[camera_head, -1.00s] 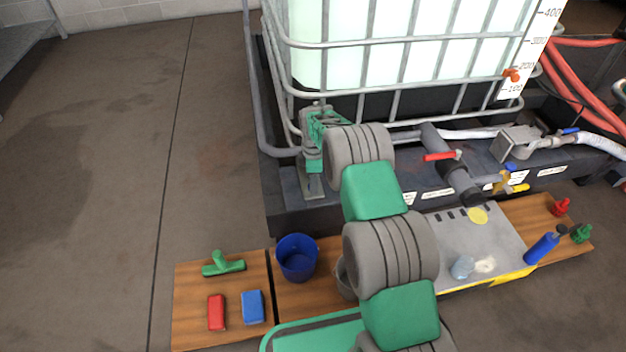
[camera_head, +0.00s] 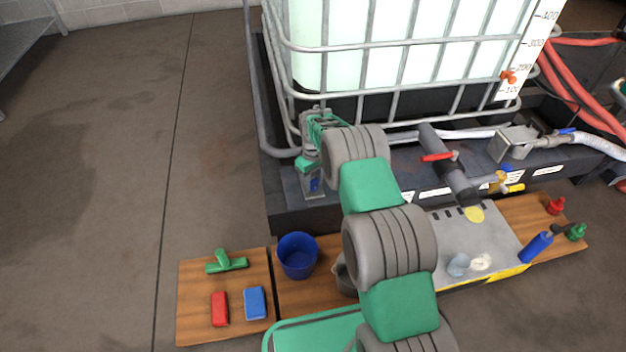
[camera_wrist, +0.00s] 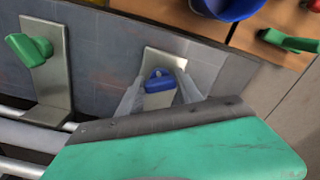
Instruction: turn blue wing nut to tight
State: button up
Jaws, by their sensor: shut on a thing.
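The blue wing nut (camera_wrist: 158,82) sits on an upright metal plate (camera_wrist: 163,60) in the wrist view. My gripper (camera_wrist: 160,76) has one finger on each side of it, and the fingers are shut on it. In the head view the blue wing nut (camera_head: 314,185) shows as a small blue patch on the plate, just below my gripper (camera_head: 311,172). My wrist and arm hide part of the plate there. A green wing nut (camera_wrist: 30,49) sits on a second metal plate at the left of the wrist view, apart from my gripper.
The plates stand at the dark base below the caged tank (camera_head: 410,45). A red-handled valve (camera_head: 440,156) is to the right. Open floor lies left.

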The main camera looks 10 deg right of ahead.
aim_at(313, 182)
jog(key=m, duration=0.5)
jog(key=shift+m, duration=0.4)
dwell(0.3)
jog(key=o, duration=1.4)
jog(key=shift+r+p, duration=0.1)
jog(key=shift+p, duration=0.2)
notch_tip(313, 182, up, 8)
jog(key=p, duration=0.3)
jog(key=shift+f, duration=0.2)
